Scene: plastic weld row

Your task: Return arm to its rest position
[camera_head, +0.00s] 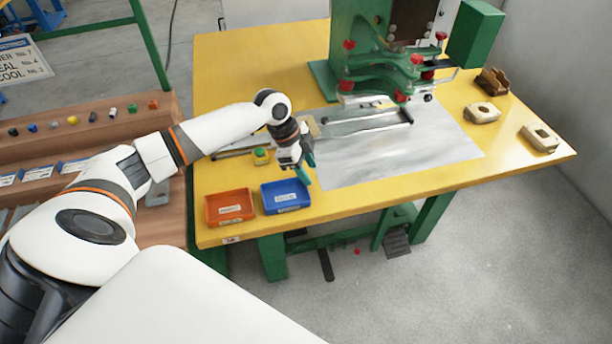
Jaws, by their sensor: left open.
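My left arm reaches in from the left, out over the yellow table (530,172). My left gripper (307,177) points down near the back right corner of the blue tray (287,196). Its dark teal fingers are open, and I see nothing held between them. I cannot tell its exact height above the table. My right gripper is not in view.
An orange tray (229,207) stands left of the blue one. A green machine (385,50) with red knobs stands at the back over a metal sheet (440,150). Beige parts (540,137) lie at the right. A brown shelf (90,128) is at the left.

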